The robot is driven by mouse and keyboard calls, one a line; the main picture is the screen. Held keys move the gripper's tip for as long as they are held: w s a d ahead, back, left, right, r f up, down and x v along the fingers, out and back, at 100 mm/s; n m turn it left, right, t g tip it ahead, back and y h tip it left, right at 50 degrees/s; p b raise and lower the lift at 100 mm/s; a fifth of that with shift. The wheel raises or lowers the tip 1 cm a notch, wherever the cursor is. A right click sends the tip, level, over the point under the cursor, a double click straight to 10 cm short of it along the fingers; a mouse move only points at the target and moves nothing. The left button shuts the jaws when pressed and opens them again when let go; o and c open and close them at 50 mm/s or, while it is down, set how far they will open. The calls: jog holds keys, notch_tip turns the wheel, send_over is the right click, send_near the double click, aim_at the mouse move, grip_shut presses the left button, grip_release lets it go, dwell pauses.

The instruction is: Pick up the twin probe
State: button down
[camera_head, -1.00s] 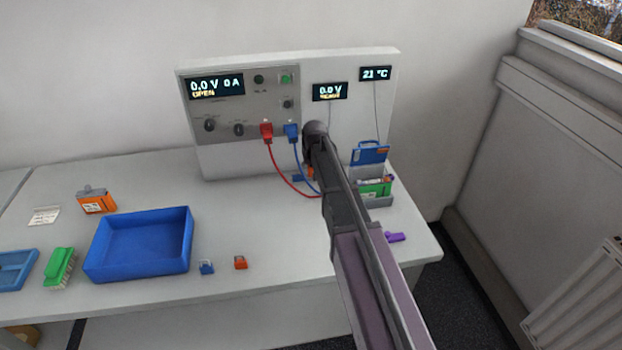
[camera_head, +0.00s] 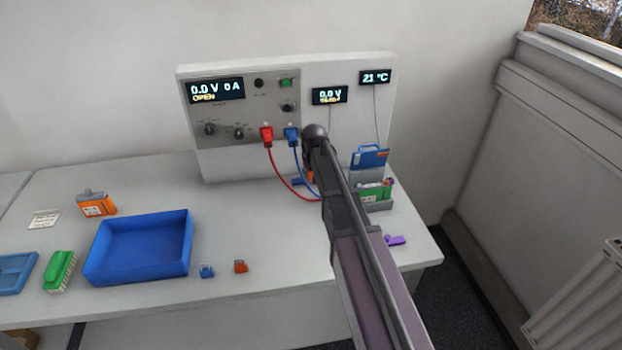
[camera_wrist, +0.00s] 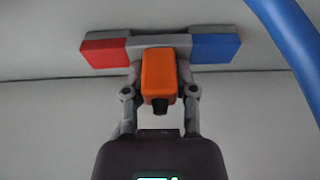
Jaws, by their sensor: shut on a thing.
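In the wrist view the twin probe has an orange body (camera_wrist: 158,75) and a grey crossbar with a red end (camera_wrist: 104,52) and a blue end (camera_wrist: 215,47). My gripper (camera_wrist: 160,92) is shut on the orange body, one finger on each side. In the head view my arm covers most of the probe and the fingers. Only a small orange patch of it (camera_head: 310,176) shows left of the arm, low in front of the cycler panel. I cannot tell whether it touches the bench.
The cycler panel (camera_head: 230,150) stands behind, with a red cable (camera_head: 281,178) and a blue cable (camera_head: 301,169) hanging close by the gripper. A holder with a green item (camera_head: 374,191) is to the right. A blue tray (camera_head: 140,262) stands at the left front.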

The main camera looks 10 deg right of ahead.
jog(key=shift+r, duration=0.1)
notch_tip(320, 180, up, 4)
jog(key=p, duration=0.4)
jog(key=s, duration=1)
jog(key=s+p, duration=0.1)
jog(key=s, duration=0.5)
jog(key=shift+a+r, duration=0.25)
jog(key=shift+r, duration=0.15)
jog(key=shift+d, duration=0.1)
